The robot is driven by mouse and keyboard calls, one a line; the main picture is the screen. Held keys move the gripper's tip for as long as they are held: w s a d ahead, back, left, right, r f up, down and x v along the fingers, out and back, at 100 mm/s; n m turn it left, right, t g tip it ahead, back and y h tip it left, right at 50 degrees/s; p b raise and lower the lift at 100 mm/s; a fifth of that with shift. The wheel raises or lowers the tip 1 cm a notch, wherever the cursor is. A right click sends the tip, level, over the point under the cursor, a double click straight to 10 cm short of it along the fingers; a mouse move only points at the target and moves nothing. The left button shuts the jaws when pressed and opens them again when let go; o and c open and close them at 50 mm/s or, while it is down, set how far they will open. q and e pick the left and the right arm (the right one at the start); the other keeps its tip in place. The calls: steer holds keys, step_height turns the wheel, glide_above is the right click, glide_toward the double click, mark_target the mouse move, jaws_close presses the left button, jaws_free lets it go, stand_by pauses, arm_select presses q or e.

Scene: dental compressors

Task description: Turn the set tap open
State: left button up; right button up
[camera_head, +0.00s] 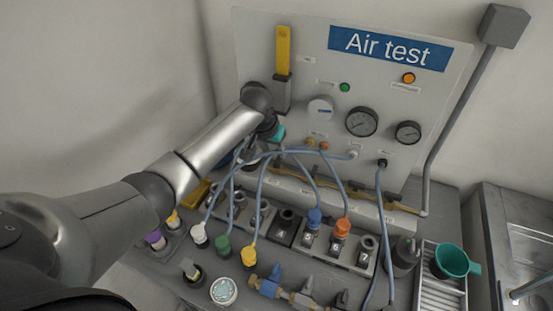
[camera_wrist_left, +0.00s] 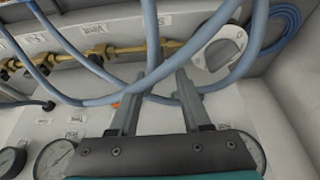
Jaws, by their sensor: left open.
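My left gripper (camera_head: 274,143) reaches in from the left, in front of the lower left of the Air test panel (camera_head: 260,50). In the left wrist view my open fingers (camera_wrist_left: 158,75) have blue hoses between and across them, and no tap sits between them. A white rotary knob (camera_wrist_left: 218,48) is beyond the right finger, partly behind a hose. A brass pipe with fittings (camera_wrist_left: 120,50) runs past a "Vent" label (camera_wrist_left: 95,28). Another label beside it is mostly hidden, so I cannot tell which fitting is the set tap. My right gripper is not in view.
Blue hoses (camera_head: 262,190) arch over a row of numbered sockets with coloured plugs. Gauges (camera_head: 361,121) and a yellow-handled lever (camera_head: 283,50) are on the panel. Small valves (camera_head: 268,281) lie in front. A teal cup (camera_head: 452,261) stands on a rack at right.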

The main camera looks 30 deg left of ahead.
mark_target(278, 160)
arm_select(q)
steer(key=shift+b+x, duration=0.75)
steer(key=shift+x, duration=1.95)
jaws_close()
